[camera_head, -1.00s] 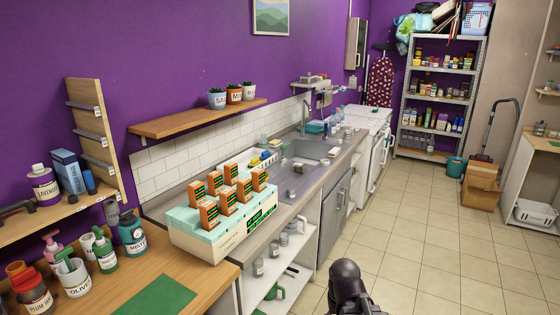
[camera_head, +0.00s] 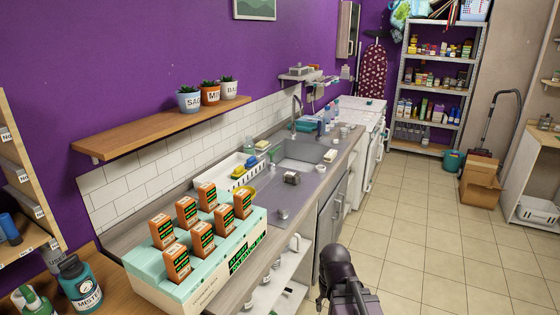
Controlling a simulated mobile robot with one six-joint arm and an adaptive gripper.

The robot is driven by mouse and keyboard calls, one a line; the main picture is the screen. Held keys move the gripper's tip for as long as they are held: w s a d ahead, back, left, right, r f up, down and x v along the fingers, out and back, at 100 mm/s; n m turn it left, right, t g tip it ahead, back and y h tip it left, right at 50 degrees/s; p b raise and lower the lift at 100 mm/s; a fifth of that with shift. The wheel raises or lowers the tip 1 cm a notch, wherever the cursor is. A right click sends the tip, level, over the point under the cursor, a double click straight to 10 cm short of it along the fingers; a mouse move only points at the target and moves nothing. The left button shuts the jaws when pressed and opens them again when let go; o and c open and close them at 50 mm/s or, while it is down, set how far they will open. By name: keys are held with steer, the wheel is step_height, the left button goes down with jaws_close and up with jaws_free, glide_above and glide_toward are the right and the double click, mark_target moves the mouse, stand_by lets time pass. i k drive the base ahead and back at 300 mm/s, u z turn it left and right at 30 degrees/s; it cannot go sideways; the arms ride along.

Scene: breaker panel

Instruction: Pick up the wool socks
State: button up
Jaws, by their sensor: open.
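I cannot make out any wool socks in this view. My gripper (camera_head: 333,256) shows at the bottom centre as a dark shape over the tiled floor, beside the counter front. It is open, and nothing shows in it. It is far from the shelving and touches nothing that I can see.
A mint breaker panel (camera_head: 232,262) with several orange breakers stands on the near counter. Behind it are a drying rack (camera_head: 222,180) and a sink (camera_head: 304,152). A cardboard box (camera_head: 482,184) and a teal bin (camera_head: 453,162) stand near the metal shelving (camera_head: 461,95). The tiled floor (camera_head: 430,240) is clear.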

mark_target(290, 177)
steer(key=z, duration=0.15)
steer(key=i, duration=1.4)
steer(key=z, duration=0.15)
